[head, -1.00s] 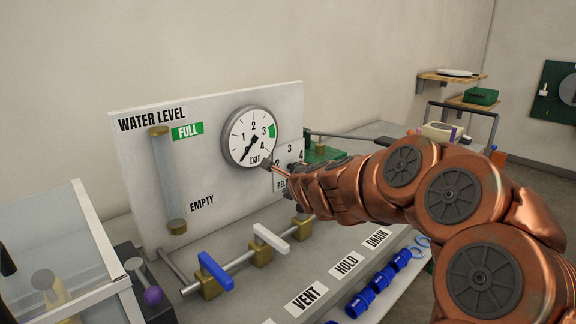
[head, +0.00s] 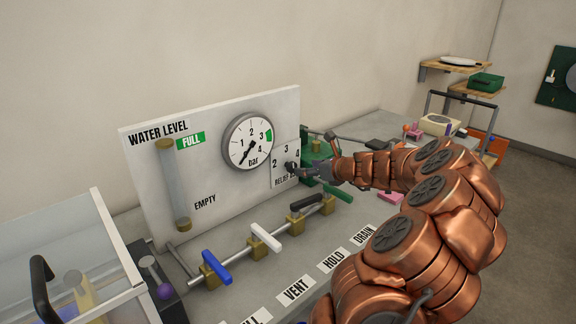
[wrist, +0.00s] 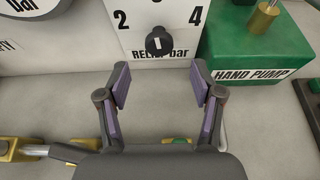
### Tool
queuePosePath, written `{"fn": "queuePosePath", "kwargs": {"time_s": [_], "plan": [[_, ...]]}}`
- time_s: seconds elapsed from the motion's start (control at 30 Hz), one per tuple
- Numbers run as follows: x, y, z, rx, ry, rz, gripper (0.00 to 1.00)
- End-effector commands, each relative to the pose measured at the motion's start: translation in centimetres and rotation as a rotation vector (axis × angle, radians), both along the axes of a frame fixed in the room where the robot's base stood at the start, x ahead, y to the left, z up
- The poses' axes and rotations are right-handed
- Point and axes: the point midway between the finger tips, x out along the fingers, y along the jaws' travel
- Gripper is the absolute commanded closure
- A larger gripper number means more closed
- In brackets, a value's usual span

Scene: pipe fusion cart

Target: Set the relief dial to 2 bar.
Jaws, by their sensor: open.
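The relief dial is a small black knob (wrist: 159,41) on a white plate (wrist: 137,13) marked 2, 4 and RELIEF bar in the wrist view. Its white mark stands nearly upright, between the 2 and the 4. In the head view the plate (head: 285,152) also shows a 3 at the top, and my gripper partly covers the knob. My gripper (wrist: 161,83) is open and empty. In the wrist view its two fingers lie just below the knob, one to each side, and do not enclose it. In the head view my gripper (head: 307,170) is close to the plate.
A round pressure gauge (head: 248,142) sits left of the plate, its needle pointing lower left. A green hand pump (wrist: 255,45) stands close on the right. Below the panel are blue (head: 215,267), white (head: 265,237) and black (head: 306,202) valve levers.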

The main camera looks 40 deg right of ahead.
Motion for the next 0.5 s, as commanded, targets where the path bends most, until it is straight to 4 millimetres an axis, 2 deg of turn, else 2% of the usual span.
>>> {"fn": "queuePosePath", "kwargs": {"time_s": [0.5], "plan": [[5.7,0.1,-2.3,-0.003,0.002,0.004,0.34]]}}
